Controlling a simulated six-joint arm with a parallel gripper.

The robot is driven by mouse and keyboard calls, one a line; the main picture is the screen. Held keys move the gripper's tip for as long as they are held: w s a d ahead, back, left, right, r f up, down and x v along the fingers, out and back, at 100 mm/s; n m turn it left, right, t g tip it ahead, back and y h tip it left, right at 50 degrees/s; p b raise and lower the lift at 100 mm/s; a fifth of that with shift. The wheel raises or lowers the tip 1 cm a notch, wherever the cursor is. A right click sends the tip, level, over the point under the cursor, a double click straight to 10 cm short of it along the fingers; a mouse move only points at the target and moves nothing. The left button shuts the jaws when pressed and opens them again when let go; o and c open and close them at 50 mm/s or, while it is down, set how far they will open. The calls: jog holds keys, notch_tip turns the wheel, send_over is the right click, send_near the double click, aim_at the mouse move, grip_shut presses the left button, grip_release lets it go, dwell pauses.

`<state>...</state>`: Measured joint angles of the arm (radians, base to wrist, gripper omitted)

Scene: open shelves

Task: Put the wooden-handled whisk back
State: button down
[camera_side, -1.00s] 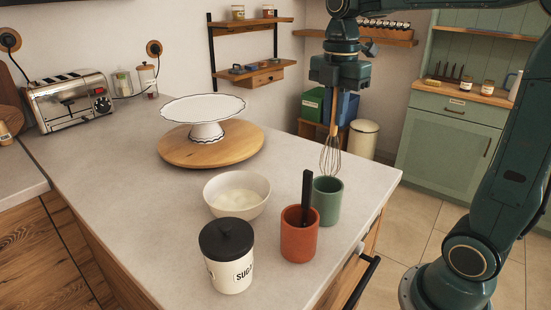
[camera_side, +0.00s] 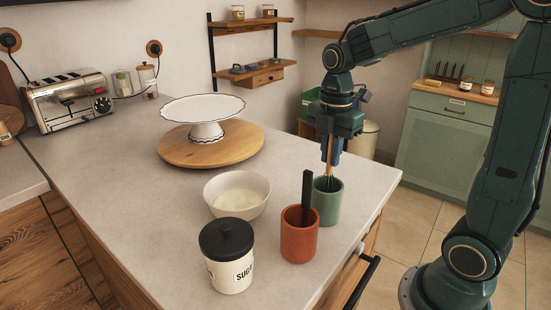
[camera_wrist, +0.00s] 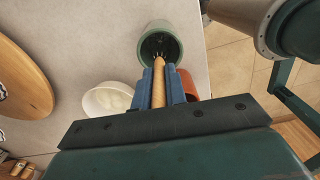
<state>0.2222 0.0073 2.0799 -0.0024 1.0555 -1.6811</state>
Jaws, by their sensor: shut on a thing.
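The wooden-handled whisk (camera_side: 329,182) hangs upright with its wire end down inside the green cup (camera_side: 327,205). My gripper (camera_side: 332,148) is shut on its wooden handle, above the cup. In the wrist view the pale handle (camera_wrist: 159,85) lies between my blue fingers (camera_wrist: 160,88), and the green cup (camera_wrist: 160,40) is beyond them. The whisk's lower wires are hidden by the cup wall, so I cannot tell whether they touch the bottom.
A terracotta cup (camera_side: 299,240) with a black-handled tool (camera_side: 307,195) stands close to the green cup. A white bowl (camera_side: 237,196), a sugar jar (camera_side: 227,262) and a cake stand (camera_side: 203,118) are also on the counter. The counter's right edge is near.

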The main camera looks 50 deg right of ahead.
jog(key=shift+f, duration=0.8)
jog(key=c, duration=1.4)
grip_release()
jog(key=shift+c, duration=0.2)
notch_tip(320, 180, up, 12)
jog(key=shift+r, duration=0.2)
jog(key=shift+s+a, duration=0.1)
